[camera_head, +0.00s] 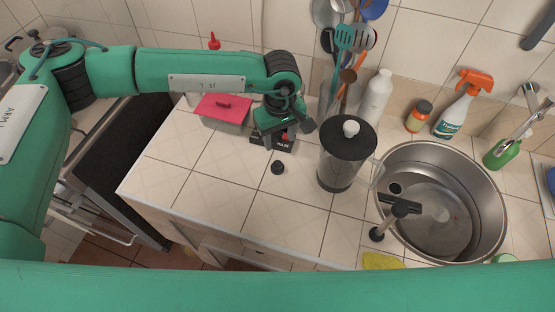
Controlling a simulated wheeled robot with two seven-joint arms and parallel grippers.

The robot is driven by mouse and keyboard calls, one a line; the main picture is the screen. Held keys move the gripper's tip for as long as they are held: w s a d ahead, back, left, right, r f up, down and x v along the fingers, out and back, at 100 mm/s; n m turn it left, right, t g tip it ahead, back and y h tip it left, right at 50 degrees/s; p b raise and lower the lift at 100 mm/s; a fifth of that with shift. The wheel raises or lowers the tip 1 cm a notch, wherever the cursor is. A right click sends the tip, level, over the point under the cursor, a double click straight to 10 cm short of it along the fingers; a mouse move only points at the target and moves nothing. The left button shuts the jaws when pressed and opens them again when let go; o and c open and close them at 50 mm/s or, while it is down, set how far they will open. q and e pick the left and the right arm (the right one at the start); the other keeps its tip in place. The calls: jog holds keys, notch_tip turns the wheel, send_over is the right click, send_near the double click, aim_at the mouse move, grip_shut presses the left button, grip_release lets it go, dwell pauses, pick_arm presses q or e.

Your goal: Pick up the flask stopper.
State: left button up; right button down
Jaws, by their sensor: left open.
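A small black cylinder (278,168), which looks like the flask stopper, stands on the tiled counter, left of the dark canister. My left gripper (281,142) is open and points down. It is just behind the stopper in the picture, apart from it, with nothing seen between its fingers. My right gripper is not in view.
A round steel sink (490,215) is further right. A red-lidded container (222,110) is at the back left. The counter (225,195) left of the stopper is clear.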

aim_at(277, 163)
pick_arm(q)
notch_tip(277, 163, down, 4)
jog(key=shift+r+p, duration=0.1)
jog(key=shift+p, duration=0.4)
jog(key=shift+w+f, duration=0.1)
jog(key=shift+f, duration=0.2)
jog(key=shift+s+a+f+p, duration=0.1)
jog(key=shift+s+f+p, duration=0.1)
jog(key=shift+f+p, duration=0.3)
jog(key=shift+s+a+f+p, duration=0.15)
jog(key=shift+f+p, duration=0.2)
jog(key=shift+p, duration=0.25)
notch_tip(277, 163, down, 3)
jog(key=shift+p, duration=0.75)
jog(key=shift+f, duration=0.3)
jog(key=c, duration=1)
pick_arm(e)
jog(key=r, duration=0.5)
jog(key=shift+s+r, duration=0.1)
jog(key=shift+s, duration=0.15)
